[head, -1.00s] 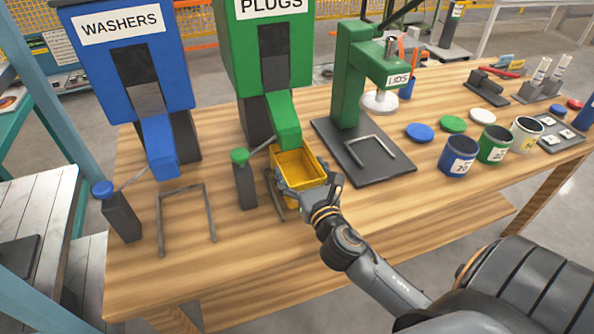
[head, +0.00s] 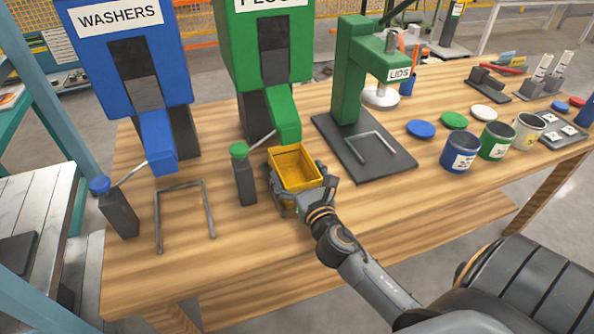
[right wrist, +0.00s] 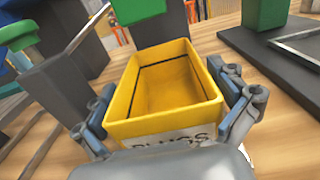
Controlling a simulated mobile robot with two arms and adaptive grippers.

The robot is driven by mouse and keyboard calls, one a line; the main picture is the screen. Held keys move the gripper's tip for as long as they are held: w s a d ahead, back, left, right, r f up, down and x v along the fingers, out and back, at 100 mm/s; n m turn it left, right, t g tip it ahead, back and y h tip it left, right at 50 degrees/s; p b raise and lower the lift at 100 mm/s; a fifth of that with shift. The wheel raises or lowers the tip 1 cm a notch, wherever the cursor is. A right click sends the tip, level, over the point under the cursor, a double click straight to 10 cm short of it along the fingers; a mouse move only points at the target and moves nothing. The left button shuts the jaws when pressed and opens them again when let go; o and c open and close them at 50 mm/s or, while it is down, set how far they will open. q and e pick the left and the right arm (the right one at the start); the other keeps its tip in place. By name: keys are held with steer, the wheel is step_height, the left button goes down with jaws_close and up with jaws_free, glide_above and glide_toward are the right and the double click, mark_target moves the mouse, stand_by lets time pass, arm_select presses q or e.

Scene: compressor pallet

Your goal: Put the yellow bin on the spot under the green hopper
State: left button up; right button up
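The yellow bin (head: 296,169) is in front of and just below the spout of the green hopper (head: 284,120), which stands at the back of the table. My right gripper (head: 301,199) holds it from the near side. In the right wrist view, the fingers lie against both sides of the empty yellow bin (right wrist: 165,85), whose front carries a "PLUGS" label. The metal frame on the table under the green hopper is mostly hidden by the bin and gripper. Whether the bin touches the table is unclear. My left gripper is not in view.
A green-knobbed lever post (head: 243,175) stands just left of the bin. The blue hopper (head: 130,60) and an empty metal frame (head: 185,215) are further left. The green lids press (head: 350,85) stands on the right, with several cups beyond it. The table's front is clear.

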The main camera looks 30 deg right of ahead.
steer(key=shift+r, duration=0.15)
steer(key=shift+s, duration=0.2)
steer(key=b+v, duration=0.2)
steer(key=v, duration=0.8)
steer(key=shift+s, duration=0.3)
steer(key=shift+s+a, duration=0.15)
steer(key=shift+s, duration=0.4)
